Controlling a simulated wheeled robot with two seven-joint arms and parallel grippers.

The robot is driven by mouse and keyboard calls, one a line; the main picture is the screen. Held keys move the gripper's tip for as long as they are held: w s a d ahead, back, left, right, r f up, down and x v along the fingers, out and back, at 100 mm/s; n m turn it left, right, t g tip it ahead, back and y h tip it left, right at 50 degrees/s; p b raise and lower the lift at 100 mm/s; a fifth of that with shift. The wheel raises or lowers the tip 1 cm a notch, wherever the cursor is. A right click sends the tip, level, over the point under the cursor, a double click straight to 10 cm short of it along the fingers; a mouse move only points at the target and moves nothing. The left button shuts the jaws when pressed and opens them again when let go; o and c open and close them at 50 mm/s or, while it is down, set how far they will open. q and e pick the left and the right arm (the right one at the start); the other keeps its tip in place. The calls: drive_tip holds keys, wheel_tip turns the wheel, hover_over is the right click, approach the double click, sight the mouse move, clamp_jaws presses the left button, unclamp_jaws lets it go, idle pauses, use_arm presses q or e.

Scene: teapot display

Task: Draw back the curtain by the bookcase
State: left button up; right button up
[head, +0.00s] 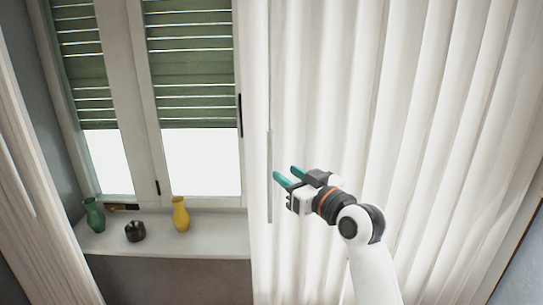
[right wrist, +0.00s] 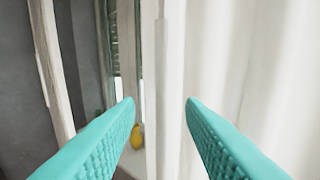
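A white pleated curtain (head: 400,110) covers the right part of the head view; its left edge hangs over the right side of the window. A thin pale wand (head: 269,180) hangs along that edge. My right gripper (head: 284,172) is open, with teal fingers pointing at the wand. In the right wrist view the wand (right wrist: 162,100) stands upright between the open fingertips, with curtain folds (right wrist: 240,60) to its right. Nothing is gripped; whether the wand is within finger depth I cannot tell. My left gripper is out of view. No bookcase can be made out for sure.
A second curtain (head: 35,190) hangs at the far left. The window sill (head: 215,240) holds a green vase (head: 94,215), a dark round pot (head: 135,231) and a yellow vase (head: 181,214). Green shutters (head: 190,60) half cover the window. A dark edge shows at lower right.

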sight(272, 164)
drive_tip(key=p+x, duration=0.2)
drive_tip(key=x, duration=0.6)
drive_tip(key=shift+w+a, duration=0.1)
drive_tip(key=shift+w, duration=0.15)
drive_tip(key=shift+w+a+p, duration=0.3)
drive_tip(key=shift+w+a, duration=0.1)
drive_tip(key=shift+w, duration=0.05)
drive_tip(key=shift+w+f, duration=0.1)
drive_tip(key=shift+w, duration=0.1)
clamp_jaws()
